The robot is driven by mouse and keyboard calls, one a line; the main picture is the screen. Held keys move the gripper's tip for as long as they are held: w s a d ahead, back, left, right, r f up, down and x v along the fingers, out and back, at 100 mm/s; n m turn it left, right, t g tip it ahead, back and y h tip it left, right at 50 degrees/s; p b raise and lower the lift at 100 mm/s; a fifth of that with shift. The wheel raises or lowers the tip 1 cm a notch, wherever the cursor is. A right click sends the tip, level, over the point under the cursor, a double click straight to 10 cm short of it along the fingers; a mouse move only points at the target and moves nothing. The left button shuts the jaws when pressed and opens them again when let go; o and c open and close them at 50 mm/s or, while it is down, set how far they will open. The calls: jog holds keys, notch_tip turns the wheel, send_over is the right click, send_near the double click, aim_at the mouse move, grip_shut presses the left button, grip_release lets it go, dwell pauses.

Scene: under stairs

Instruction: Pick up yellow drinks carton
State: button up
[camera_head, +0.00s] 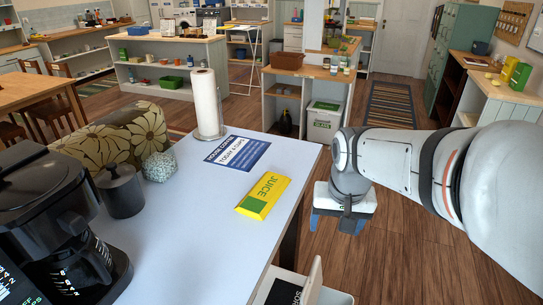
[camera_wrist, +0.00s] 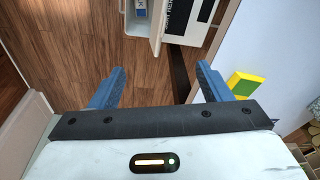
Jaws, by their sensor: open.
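The yellow drinks carton (camera_head: 263,195) lies flat on the pale tabletop (camera_head: 200,239) near its right edge, with "JUICE" and a green patch on it. In the wrist view the carton (camera_wrist: 245,86) shows small at the right, outside the fingers. My gripper (camera_head: 340,221) hangs past the table's right edge, to the right of the carton and apart from it. In the wrist view my gripper (camera_wrist: 157,88) has its two blue fingers wide apart with only floor and a low open box between and beyond them. It is empty.
A paper towel roll (camera_head: 205,104), a printed card (camera_head: 237,152), a textured ball (camera_head: 159,167), a dark lidded canister (camera_head: 121,191) and a black coffee maker (camera_head: 50,225) stand or lie on the table. An open drawer or box (camera_head: 294,286) is below the table's right edge. The tabletop's front middle is clear.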

jog(key=o, duration=0.4)
jog(key=w+a+r+m+g+p, duration=0.1)
jog(key=w+a+p, duration=0.3)
jog(key=w, duration=1.1)
jog(key=a, duration=0.3)
jog(key=shift+r+m, duration=0.25)
jog(key=shift+m, duration=0.15)
jog(key=m+g+p, duration=0.1)
jog(key=m+p, duration=0.1)
jog(key=p, duration=0.3)
send_near(265, 190)
jog(key=shift+s+f, duration=0.35)
jog(key=shift+s, duration=0.15)
jog(key=shift+w+a+f, duration=0.1)
jog(key=shift+a+f, duration=0.1)
jog(key=shift+f, duration=0.1)
jog(key=shift+w+d+f+p, duration=0.15)
jog(key=shift+f+p, duration=0.5)
jog(key=shift+f, duration=1.25)
jog(key=shift+w+f+p, duration=0.2)
jog(key=shift+f+p, duration=0.4)
jog(key=shift+f, duration=1.35)
